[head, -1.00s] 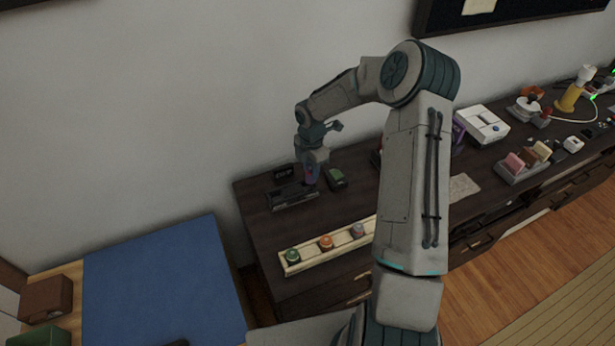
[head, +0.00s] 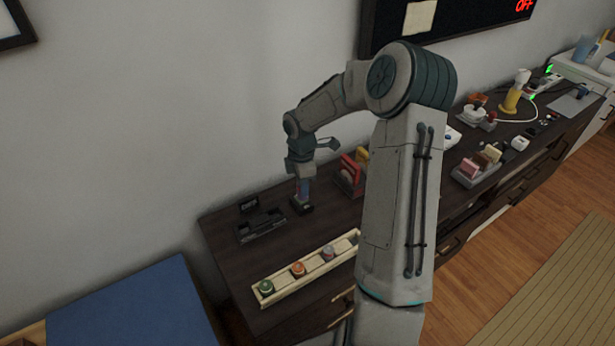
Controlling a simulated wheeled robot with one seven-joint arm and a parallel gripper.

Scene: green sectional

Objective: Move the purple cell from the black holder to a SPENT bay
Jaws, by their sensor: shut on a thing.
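My gripper (head: 302,180) points down over the dark wooden counter. It is shut on the purple cell (head: 303,189), a small upright piece showing purple between the fingers. The cell is at or just above a small dark block (head: 302,208); I cannot tell whether they touch. The long black holder (head: 261,227) lies to the left of the gripper, with a small dark sign (head: 249,204) behind it. No marking that reads SPENT can be made out.
A cream tray (head: 283,289) with three small jars stands in front. Red and yellow items (head: 352,171) stand to the right of the gripper, partly behind my arm. A grey rack (head: 477,167) and a yellow stand (head: 515,92) are farther right. A blue surface (head: 130,308) is at lower left.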

